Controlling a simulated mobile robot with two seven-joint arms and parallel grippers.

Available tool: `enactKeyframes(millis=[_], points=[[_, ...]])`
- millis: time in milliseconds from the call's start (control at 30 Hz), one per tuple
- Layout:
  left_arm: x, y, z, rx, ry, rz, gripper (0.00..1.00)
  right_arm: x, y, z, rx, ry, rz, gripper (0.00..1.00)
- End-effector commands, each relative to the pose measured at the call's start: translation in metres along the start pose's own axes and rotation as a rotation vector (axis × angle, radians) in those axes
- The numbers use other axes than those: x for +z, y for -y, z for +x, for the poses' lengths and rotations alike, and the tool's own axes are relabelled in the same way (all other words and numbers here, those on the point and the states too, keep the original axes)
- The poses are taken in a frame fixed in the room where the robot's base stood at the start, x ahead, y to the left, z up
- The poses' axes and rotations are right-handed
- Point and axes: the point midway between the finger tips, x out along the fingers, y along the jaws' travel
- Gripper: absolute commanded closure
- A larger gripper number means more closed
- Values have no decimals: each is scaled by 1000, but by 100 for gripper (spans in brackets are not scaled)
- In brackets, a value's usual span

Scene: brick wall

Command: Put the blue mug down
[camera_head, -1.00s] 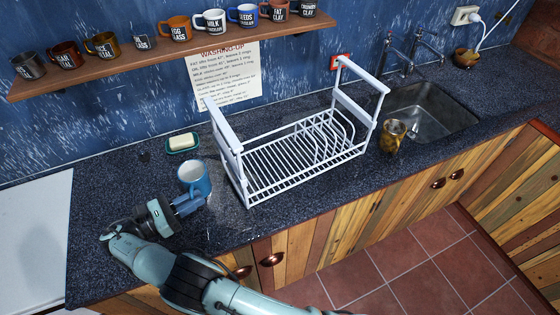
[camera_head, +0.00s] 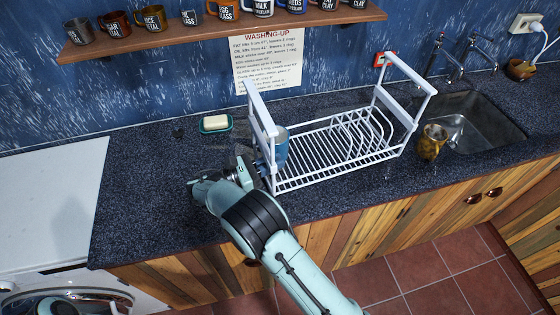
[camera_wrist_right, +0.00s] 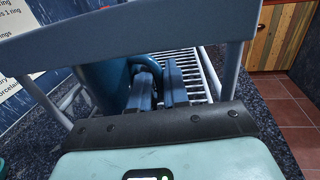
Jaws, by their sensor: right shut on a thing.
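The blue mug (camera_head: 280,148) is at the left end of the white dish rack (camera_head: 325,173), just past the rack's raised left end frame, which partly hides it. It looks about upright; I cannot tell whether it touches the rack floor. My right gripper (camera_head: 263,166) reaches in from the left through the end frame, shut on the mug. In the right wrist view the mug (camera_wrist_right: 108,88) is beside my blue fingers (camera_wrist_right: 158,88), which are at its handle, under the frame's wide bar (camera_wrist_right: 130,32). My left gripper is not in view.
A soap dish (camera_head: 216,124) lies behind my arm. A golden mug (camera_head: 432,141) stands between the rack and the sink (camera_head: 480,125). A shelf (camera_head: 220,38) of mugs runs along the wall. The counter left of my gripper is clear.

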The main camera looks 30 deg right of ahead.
Motion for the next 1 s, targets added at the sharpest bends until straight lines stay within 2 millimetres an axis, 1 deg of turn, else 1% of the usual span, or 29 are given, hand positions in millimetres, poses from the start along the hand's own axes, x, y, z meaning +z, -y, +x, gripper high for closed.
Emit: enactKeyframes(millis=[33, 133, 200, 433, 567, 600, 667, 900, 1000], points=[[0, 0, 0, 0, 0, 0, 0, 1, 0, 10, -5, 2, 2, 100], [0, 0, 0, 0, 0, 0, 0, 1, 0, 25, -4, 1, 1, 100], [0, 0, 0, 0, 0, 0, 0, -6, 0, 23, -1, 2, 0, 100], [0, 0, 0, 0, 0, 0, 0, -6, 0, 22, -1, 2, 3, 100], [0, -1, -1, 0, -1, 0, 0, -9, 0, 22, -1, 2, 2, 100], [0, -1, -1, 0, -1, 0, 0, -10, 0, 22, -1, 1, 1, 78], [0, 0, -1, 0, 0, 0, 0, -10, 0, 22, -1, 0, 1, 59], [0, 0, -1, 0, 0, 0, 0, -10, 0, 22, 0, 0, 1, 59], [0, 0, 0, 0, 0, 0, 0, -6, 0, 22, 0, -1, 2, 59]])
